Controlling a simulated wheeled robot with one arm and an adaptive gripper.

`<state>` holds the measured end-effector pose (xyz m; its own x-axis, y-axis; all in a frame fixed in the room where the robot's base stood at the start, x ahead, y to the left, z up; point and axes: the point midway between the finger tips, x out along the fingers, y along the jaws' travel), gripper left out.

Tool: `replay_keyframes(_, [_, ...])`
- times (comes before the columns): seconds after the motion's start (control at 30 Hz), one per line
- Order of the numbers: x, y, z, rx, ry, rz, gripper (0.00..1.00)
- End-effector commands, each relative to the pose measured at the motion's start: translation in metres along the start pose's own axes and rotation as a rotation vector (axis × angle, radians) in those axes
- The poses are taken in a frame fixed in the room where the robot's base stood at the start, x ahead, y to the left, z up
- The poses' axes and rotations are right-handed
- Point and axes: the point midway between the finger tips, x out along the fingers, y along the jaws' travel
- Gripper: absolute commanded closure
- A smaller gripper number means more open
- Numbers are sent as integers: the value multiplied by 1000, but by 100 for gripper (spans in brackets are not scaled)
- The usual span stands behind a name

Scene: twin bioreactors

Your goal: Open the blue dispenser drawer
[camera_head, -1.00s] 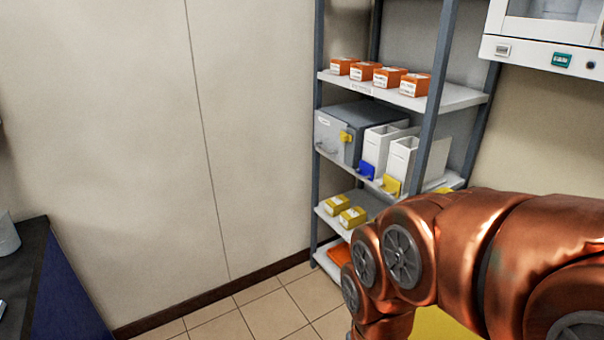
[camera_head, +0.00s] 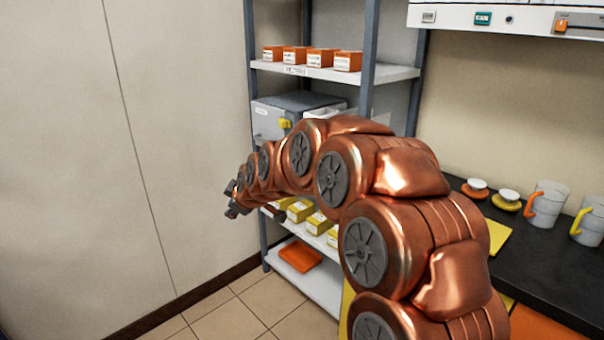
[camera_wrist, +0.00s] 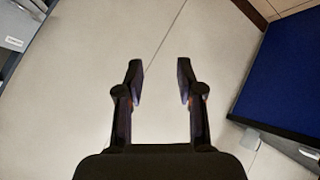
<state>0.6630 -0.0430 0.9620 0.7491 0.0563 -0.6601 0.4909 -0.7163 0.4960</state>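The blue dispenser drawer is hidden behind my arm in the head view now; only a bit of a white dispenser top (camera_head: 326,112) shows on the middle shelf. My gripper (camera_head: 233,203) is at the far end of my arm, in front of the shelf's left post. In the wrist view, my gripper (camera_wrist: 159,78) is open, its two dark fingers apart, with nothing between them. It faces a plain pale wall. The drawer does not show in the wrist view.
The shelf rack (camera_head: 258,120) holds orange boxes (camera_head: 320,57) on top, a grey box (camera_head: 270,112) with a yellow latch, yellow boxes (camera_head: 300,211) and an orange item (camera_head: 300,256) below. A dark counter (camera_head: 550,250) with mugs is right. Floor at left is clear.

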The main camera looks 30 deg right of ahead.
Motion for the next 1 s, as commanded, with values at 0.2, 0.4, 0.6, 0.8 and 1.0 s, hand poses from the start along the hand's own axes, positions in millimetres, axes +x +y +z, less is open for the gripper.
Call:
replay_keyframes(0.2, [77, 77, 18, -170, 63, 248, 63])
replay_keyframes(0.4, [124, 149, 52, -337, 34, 500, 63])
replay_keyframes(0.6, [154, 212, 106, -503, -80, 749, 63])
replay_keyframes(0.8, [162, 252, 149, -631, -213, 927, 63])
replay_keyframes(1.0, [161, 267, 168, -686, -283, 996, 63])
